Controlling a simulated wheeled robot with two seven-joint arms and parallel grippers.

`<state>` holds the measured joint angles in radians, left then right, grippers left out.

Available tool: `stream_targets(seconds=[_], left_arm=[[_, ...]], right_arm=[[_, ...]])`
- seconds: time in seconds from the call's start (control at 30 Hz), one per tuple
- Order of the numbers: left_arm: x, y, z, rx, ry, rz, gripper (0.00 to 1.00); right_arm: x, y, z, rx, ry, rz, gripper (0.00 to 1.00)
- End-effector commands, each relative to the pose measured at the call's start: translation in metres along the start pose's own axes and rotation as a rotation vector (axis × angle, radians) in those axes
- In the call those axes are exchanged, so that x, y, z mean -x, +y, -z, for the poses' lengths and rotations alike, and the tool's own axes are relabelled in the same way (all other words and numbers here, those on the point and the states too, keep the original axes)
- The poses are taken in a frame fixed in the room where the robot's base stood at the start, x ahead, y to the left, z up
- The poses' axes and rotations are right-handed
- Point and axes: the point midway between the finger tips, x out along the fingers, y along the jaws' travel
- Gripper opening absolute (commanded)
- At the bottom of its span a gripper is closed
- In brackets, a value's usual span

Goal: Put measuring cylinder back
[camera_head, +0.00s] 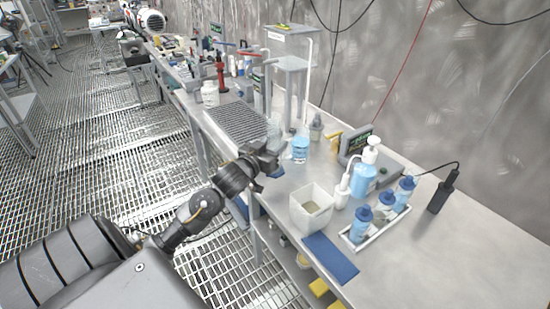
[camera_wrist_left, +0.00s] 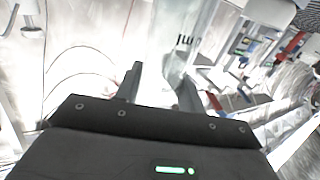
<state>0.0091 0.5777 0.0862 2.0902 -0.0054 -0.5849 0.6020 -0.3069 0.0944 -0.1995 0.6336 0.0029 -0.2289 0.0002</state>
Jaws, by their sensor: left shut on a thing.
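My left gripper (camera_head: 268,156) is over the bench, just right of the grey ribbed rack and left of a beaker with blue liquid. In the left wrist view its two fingers (camera_wrist_left: 160,92) are shut on a clear measuring cylinder (camera_wrist_left: 177,62), which extends up and away from the fingers. In the head view the cylinder is hard to make out; a faint clear shape (camera_head: 274,130) shows just above the gripper. My right gripper is not in view.
The grey ribbed rack (camera_head: 238,121) and the blue-liquid beaker (camera_head: 300,155) flank the gripper. A white square container (camera_head: 299,212), a blue mat (camera_head: 330,257), a tray of blue-capped bottles (camera_head: 389,234) and a pump bottle (camera_head: 364,181) stand nearer. A grey stand (camera_head: 291,65) rises behind. The front right bench is clear.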

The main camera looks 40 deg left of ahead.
Motion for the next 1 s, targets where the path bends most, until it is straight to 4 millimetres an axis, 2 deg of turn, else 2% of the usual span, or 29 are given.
stream_targets(seconds=[0.1, 0.2, 0.47, 0.7, 1.0], left_arm=[[-0.014, -0.008, -0.018, -0.001, 0.000, 0.001, 0.00], [-0.020, -0.011, -0.026, -0.001, 0.002, 0.000, 0.00], [-0.025, -0.014, -0.033, 0.000, 0.003, 0.000, 0.00], [-0.027, -0.016, -0.064, 0.000, 0.000, 0.001, 0.00], [-0.027, -0.016, -0.067, -0.001, 0.003, 0.000, 0.00]], right_arm=[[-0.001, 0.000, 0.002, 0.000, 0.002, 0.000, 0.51], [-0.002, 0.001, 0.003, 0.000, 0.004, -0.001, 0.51], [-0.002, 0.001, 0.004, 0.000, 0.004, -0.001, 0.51], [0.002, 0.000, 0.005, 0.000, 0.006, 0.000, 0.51], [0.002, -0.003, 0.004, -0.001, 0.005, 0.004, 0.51]])
